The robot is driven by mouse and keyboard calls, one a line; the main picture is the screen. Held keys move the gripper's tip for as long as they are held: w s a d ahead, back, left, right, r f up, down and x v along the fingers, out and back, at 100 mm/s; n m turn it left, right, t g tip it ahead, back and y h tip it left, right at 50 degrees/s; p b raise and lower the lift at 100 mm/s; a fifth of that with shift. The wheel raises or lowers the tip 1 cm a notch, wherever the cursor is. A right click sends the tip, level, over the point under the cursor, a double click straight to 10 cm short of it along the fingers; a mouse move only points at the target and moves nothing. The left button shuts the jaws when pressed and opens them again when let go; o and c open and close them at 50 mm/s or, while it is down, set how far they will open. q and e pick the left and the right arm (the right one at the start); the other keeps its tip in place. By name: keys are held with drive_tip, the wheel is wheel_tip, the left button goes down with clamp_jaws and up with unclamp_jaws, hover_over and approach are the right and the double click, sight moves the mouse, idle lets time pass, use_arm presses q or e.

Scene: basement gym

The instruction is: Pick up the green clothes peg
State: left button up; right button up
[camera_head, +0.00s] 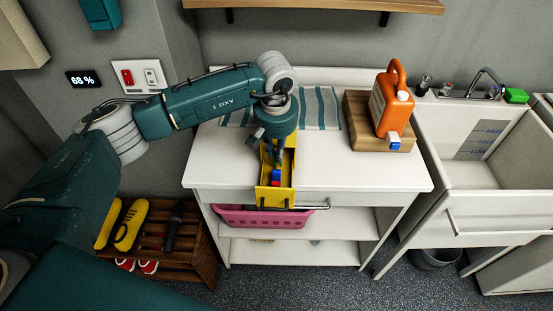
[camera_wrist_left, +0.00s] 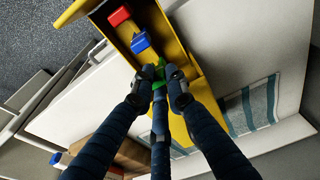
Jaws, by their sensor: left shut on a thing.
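The green clothes peg (camera_wrist_left: 160,72) shows in the left wrist view as small green patches between my fingertips, mostly hidden by them. My left gripper (camera_head: 274,158) points down into a yellow tray (camera_head: 276,193) at the front of the white counter. In the left wrist view my left gripper (camera_wrist_left: 160,84) has its three fingers closed together on the green peg, inside the tray or just above its floor. A blue peg (camera_wrist_left: 140,42) and a red peg (camera_wrist_left: 119,16) lie in the tray beyond the fingertips. My right gripper is not in view.
The white counter (camera_head: 350,175) is clear right of the tray. A wooden block (camera_head: 358,130) bears an orange jug (camera_head: 390,103). A striped towel (camera_head: 318,108) lies behind. A sink (camera_head: 490,170) stands right, a pink basket (camera_head: 260,218) below, a shoe rack (camera_head: 190,240) at left.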

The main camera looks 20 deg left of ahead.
use_arm(q)
wheel_tip(320, 180, up, 17)
drive_tip(key=b, duration=0.4)
drive_tip(key=shift+f, duration=0.1)
idle(0.4)
